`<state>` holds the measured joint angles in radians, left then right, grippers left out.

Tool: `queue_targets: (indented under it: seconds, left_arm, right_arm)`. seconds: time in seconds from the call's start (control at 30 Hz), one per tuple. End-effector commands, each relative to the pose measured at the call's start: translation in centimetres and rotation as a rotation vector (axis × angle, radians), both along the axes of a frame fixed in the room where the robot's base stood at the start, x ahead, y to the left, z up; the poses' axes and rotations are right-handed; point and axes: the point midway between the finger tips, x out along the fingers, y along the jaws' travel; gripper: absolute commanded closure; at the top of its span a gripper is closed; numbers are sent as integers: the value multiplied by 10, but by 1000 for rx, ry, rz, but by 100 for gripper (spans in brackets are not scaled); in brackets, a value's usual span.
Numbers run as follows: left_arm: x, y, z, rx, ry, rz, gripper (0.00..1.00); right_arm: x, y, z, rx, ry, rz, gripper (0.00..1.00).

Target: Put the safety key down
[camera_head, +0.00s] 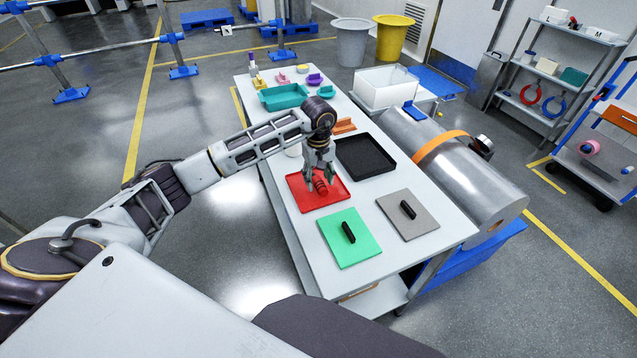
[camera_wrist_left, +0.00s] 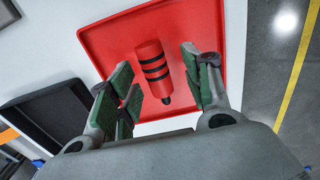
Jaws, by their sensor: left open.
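The safety key, a red cylinder with black bands (camera_head: 321,186), lies on its side on a red tray (camera_head: 303,203) on the table. The wrist view shows the key (camera_wrist_left: 151,66) on the red tray (camera_wrist_left: 102,42), its narrow dark tip toward my wrist. My left gripper (camera_head: 320,176) is low over the tray with its fingers apart. In the wrist view its green-padded fingers (camera_wrist_left: 160,80) stand on either side of the key, with a visible gap on both sides. My right gripper is not in view.
A green panel (camera_head: 362,250) and a grey panel (camera_head: 398,224), each with a black piece, lie nearer. A black tray (camera_head: 365,141) is to the right. A teal tray (camera_head: 283,97) and small coloured items are at the far end. A large metal cylinder (camera_head: 470,180) flanks the table.

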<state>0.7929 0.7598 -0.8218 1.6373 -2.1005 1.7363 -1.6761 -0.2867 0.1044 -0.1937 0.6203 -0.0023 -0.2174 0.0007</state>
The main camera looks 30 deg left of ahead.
Motion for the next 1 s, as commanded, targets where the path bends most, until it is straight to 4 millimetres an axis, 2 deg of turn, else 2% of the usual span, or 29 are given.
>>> queue_targets:
  seconds: [0.3,0.6,0.8,1.0]
  left_arm:
    - [1,0,41,0,-3,0,50]
    - [1,0,77,0,-3,0,50]
    - [0,0,92,-1,-1,0,50]
    - [0,0,97,-1,-1,0,50]
  right_arm:
    - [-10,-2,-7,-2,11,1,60]
    - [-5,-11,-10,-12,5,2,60]
    - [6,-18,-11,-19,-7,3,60]
    - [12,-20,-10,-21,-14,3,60]
